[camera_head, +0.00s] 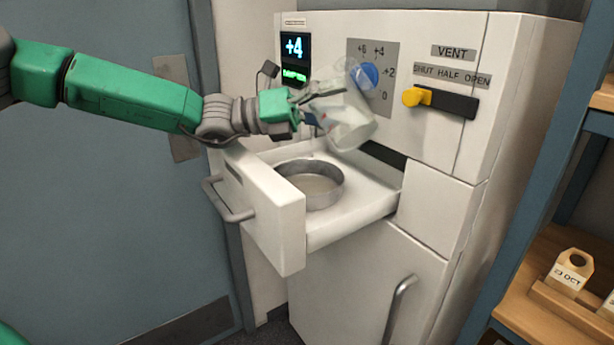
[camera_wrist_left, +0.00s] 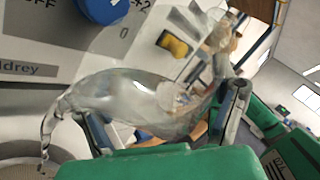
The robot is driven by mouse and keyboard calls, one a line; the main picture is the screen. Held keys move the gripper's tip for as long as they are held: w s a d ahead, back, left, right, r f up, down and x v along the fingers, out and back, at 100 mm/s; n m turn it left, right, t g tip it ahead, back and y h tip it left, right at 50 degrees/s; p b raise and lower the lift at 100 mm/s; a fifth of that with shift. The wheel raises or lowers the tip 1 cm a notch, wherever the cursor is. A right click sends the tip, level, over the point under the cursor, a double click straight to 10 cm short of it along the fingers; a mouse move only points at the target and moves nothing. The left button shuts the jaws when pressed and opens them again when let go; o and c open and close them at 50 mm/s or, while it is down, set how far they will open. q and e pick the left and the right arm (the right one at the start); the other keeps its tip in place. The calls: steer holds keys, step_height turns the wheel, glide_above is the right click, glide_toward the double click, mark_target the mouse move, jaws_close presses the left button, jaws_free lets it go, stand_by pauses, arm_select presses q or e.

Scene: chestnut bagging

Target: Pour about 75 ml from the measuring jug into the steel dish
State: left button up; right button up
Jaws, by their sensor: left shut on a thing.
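The clear measuring jug (camera_head: 352,128) is held tilted above the open drawer, over the back right side of the steel dish. My left gripper (camera_head: 314,106) is shut on it. In the left wrist view the jug (camera_wrist_left: 135,92) lies between the fingers (camera_wrist_left: 165,112). A clear curved shape hangs at its left end; I cannot tell whether it is part of the jug or liquid. The round steel dish (camera_head: 332,196) sits upright in the drawer, with a pale, shiny bottom. The liquid level in the jug cannot be read. My right gripper is not in view.
The drawer (camera_head: 275,215) is pulled out of the white cabinet (camera_head: 510,60). Its panel carries a lit display (camera_head: 295,58), a blue knob (camera_head: 364,75) close behind the jug and a yellow vent lever (camera_head: 413,97). A wooden shelf (camera_head: 530,310) stands at right.

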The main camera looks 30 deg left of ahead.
arm_select(q)
steer(key=shift+r, duration=0.15)
steer(key=shift+d, duration=0.25)
steer(key=shift+a, duration=0.1)
steer(key=shift+a, duration=0.15)
steer(key=shift+d+r+n+t+b, duration=0.1)
steer(key=shift+d+n+t+b, duration=0.15)
steer(key=shift+n+b, duration=0.2)
stand_by(0.3)
steer(key=shift+a+r+n+b, duration=0.1)
steer(key=shift+n+b, duration=0.15)
steer(key=shift+b, duration=0.1)
stand_by(0.6)
